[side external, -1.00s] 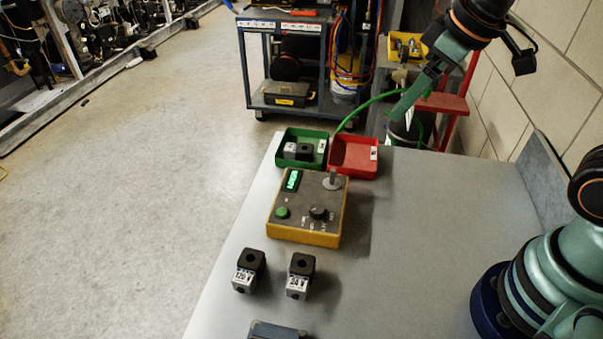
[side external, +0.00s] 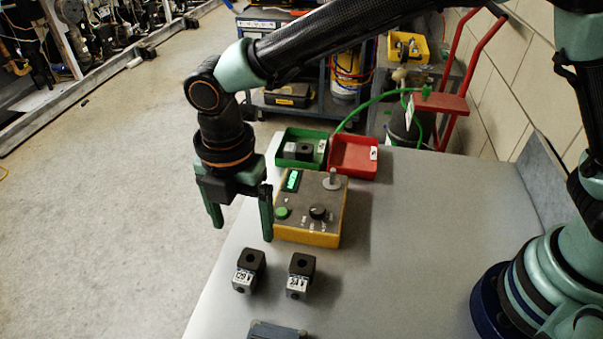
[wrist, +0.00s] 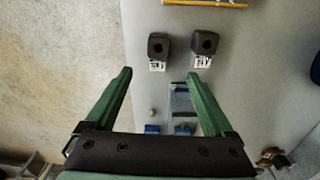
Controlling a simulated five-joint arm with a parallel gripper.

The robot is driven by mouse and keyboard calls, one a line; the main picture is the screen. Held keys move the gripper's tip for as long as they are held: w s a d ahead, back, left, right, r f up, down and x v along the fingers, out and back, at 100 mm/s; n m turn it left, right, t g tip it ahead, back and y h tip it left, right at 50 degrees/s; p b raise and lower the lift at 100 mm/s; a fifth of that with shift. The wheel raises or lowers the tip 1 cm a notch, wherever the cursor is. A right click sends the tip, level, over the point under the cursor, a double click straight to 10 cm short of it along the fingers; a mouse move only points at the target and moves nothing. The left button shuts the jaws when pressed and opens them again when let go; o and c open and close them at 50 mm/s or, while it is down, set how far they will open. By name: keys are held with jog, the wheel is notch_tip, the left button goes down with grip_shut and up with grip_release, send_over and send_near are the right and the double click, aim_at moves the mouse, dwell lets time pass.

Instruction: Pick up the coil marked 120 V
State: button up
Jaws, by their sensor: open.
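The coil marked 120 V (side external: 248,271) is a black block with a white label, standing on the grey table near its left edge. The coil marked 24 V (side external: 300,276) looks alike and stands just to its right. My gripper (side external: 240,230) is open and empty, pointing down above and behind the 120 V coil, apart from it. In the wrist view, my gripper (wrist: 162,80) shows its green fingers spread wide. The 120 V coil (wrist: 159,50) and the 24 V coil (wrist: 204,48) lie beyond the fingertips there, their labels too small to read.
A yellow-sided tester box (side external: 308,210) stands close to my right finger. A grey-blue object (side external: 276,331) lies at the front.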

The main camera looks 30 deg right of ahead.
aim_at(247, 266)
notch_tip(247, 266, down, 7)
jog(key=shift+s+a+r, duration=0.1)
jog(key=shift+a+f, duration=0.2)
jog(key=shift+f, duration=2.6)
grip_shut()
jog(key=shift+r, duration=0.15)
